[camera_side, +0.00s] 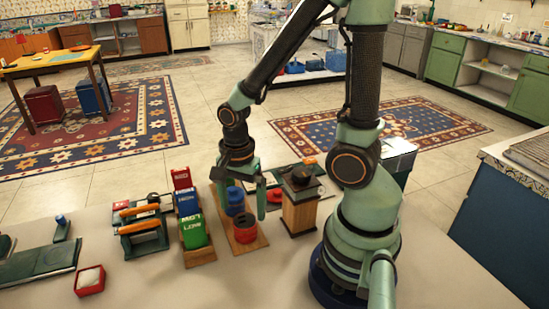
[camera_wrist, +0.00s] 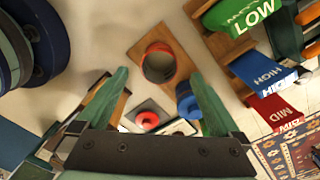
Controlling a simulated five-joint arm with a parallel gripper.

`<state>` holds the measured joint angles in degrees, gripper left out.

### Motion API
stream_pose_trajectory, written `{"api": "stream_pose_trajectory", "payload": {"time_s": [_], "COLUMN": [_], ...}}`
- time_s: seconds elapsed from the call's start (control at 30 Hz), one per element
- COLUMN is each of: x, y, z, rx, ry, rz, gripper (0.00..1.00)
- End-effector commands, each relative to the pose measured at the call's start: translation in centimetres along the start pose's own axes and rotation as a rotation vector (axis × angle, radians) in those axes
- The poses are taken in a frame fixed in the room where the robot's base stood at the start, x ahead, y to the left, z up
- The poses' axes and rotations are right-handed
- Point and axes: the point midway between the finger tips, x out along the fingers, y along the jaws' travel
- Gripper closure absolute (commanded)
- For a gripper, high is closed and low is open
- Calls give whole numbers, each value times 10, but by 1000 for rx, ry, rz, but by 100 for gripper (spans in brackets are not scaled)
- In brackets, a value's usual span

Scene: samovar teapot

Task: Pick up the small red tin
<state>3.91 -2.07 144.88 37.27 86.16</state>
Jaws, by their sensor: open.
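A small red tin (camera_side: 245,228), round and open-topped, stands on a wooden board (camera_side: 253,246) near the middle of the counter. It also shows in the wrist view (camera_wrist: 160,64), ahead of and between the fingertips. A blue tin (camera_side: 235,200) stands behind it on the same board; in the wrist view the blue tin (camera_wrist: 188,106) is close to the right finger. My gripper (camera_side: 242,210) points down over the board with its fingers apart. In the wrist view my gripper (camera_wrist: 159,80) holds nothing. Exact fingertip height above the red tin is unclear.
Green, blue and red labelled blocks (camera_side: 194,232) stand left of the board. A wooden box with a dark top (camera_side: 299,212) stands close on the right. A red round piece (camera_side: 274,195) lies behind. A red box (camera_side: 90,281) sits front left. The front counter is clear.

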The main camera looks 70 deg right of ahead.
Motion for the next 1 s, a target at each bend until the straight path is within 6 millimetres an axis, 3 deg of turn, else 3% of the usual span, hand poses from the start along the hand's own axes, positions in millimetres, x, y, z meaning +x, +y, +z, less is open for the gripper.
{"api": "stream_pose_trajectory", "payload": {"time_s": [0.37, 0.7, 1.0], "x": [22, 59, 68], "y": [1, 2, 1], "z": [-1, -4, -4], "rx": [-1, -1, -2], "ry": [0, 0, 0], "rz": [2, 4, -2], "gripper": [0, 0, 0]}}
